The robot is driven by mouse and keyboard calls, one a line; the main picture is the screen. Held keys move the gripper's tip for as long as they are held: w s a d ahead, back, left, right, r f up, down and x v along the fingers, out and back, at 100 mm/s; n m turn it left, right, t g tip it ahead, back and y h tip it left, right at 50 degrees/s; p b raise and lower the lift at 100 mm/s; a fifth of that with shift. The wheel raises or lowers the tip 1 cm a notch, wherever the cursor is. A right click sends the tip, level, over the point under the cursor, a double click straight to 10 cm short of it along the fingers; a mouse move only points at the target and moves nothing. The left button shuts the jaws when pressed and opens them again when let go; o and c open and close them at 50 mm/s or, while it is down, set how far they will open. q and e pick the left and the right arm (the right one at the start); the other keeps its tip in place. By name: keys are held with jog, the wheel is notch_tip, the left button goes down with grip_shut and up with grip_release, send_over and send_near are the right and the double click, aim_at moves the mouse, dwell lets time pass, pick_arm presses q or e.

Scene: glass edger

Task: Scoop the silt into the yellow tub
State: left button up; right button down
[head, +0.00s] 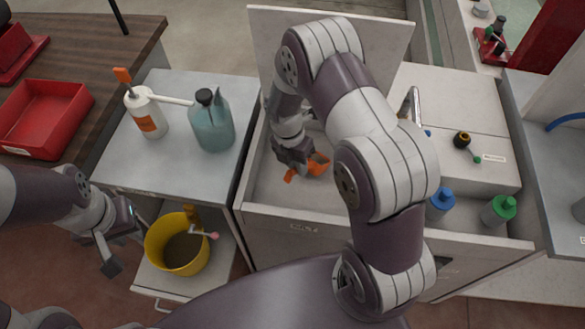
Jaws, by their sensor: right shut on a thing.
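The yellow tub (157,258) stands upright on a low pull-out shelf at the lower left. Its inside looks dark grey-brown; I cannot tell whether that is silt or bare floor. My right gripper (297,162) is shut on an orange tool (318,166), which looks like a scoop, down inside the open grey bin (300,205). The bin's front carries a small label. I cannot make out silt in the bin; my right arm hides much of its inside. My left gripper (126,246) is empty and open, just left of the tub.
A white bottle with an orange tip (147,112) and a teal bottle (212,122) stand on the grey top above the tub. A raised panel (378,45) stands behind the bin. Blue-capped (440,203) and green-capped (499,210) bottles stand right of my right arm. A red tray (45,118) lies far left.

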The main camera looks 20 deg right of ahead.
jog(key=shift+w+d, duration=0.2)
jog(key=shift+d, duration=0.2)
jog(key=t+h+b, duration=0.1)
jog(key=b, duration=0.1)
jog(key=r+h+b, duration=0.1)
jog(key=h+b, duration=0.1)
jog(key=t+h+b, duration=0.1)
jog(key=b, duration=0.1)
jog(key=shift+r+m+t+h+b, duration=0.3)
jog(key=shift+r+h+b, duration=0.05)
jog(key=shift+r+h, duration=0.05)
jog(key=shift+a+r+h+b, duration=0.1)
jog(key=shift+r+h+b, duration=0.25)
jog(key=shift+h+b, duration=0.2)
jog(key=shift+r+t, duration=0.2)
jog(key=shift+t, duration=0.1)
jog(key=shift+r, duration=0.1)
notch_tip(320, 180, up, 13)
jog(key=p, duration=1.3)
